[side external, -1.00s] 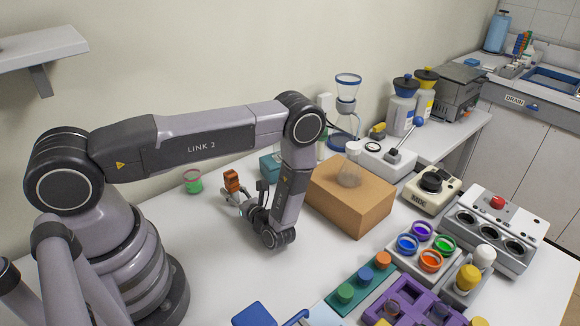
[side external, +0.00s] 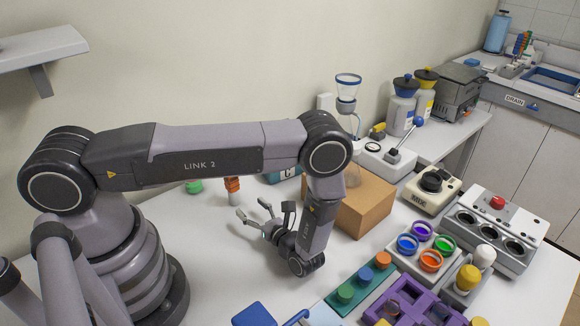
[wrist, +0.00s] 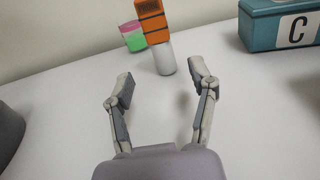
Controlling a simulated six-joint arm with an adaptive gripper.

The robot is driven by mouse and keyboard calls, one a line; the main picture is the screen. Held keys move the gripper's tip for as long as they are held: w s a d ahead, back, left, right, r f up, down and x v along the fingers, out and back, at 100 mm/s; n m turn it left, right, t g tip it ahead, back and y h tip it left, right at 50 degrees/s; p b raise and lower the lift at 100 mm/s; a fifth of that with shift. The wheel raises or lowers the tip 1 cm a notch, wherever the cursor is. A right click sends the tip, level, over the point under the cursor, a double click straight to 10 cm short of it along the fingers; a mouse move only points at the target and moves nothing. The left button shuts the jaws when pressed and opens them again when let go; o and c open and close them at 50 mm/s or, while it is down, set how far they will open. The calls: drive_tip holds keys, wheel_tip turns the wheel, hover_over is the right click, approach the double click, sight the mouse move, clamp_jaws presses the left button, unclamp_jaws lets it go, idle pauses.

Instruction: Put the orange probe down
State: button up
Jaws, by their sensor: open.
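The orange probe (side external: 233,187) has an orange, dark-banded top on a pale cylindrical base. It stands upright on the white table behind my gripper, and it also shows in the wrist view (wrist: 154,26), beyond the fingertips. My gripper (side external: 254,217) is open and empty, with its fingers pointing toward the probe. In the wrist view my gripper (wrist: 160,84) has its fingers spread wide, with bare table between them. The fingers are apart from the probe.
A green-and-pink container (wrist: 133,36) stands behind the probe to the left. A teal box marked C (wrist: 280,24) stands to the right. A cardboard box (side external: 362,209) is right of my wrist. The white table (side external: 200,240) is clear left of my gripper.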

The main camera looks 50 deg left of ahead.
drive_tip(key=shift+d, duration=1.15)
drive_tip(key=shift+w+d+r, duration=0.1)
drive_tip(key=shift+d+r, duration=0.1)
wheel_tip(320, 180, up, 23)
drive_tip(key=s+n+g+h, duration=0.1)
drive_tip(key=n+g+h, duration=0.3)
drive_tip(key=n+h, duration=0.55)
drive_tip(key=s+d+r+n+t+h, duration=0.1)
drive_tip(key=s+r+n+t+h, duration=0.7)
drive_tip(key=s+r, duration=0.7)
drive_tip(key=shift+r+t, duration=0.15)
drive_tip(key=shift+t, duration=0.65)
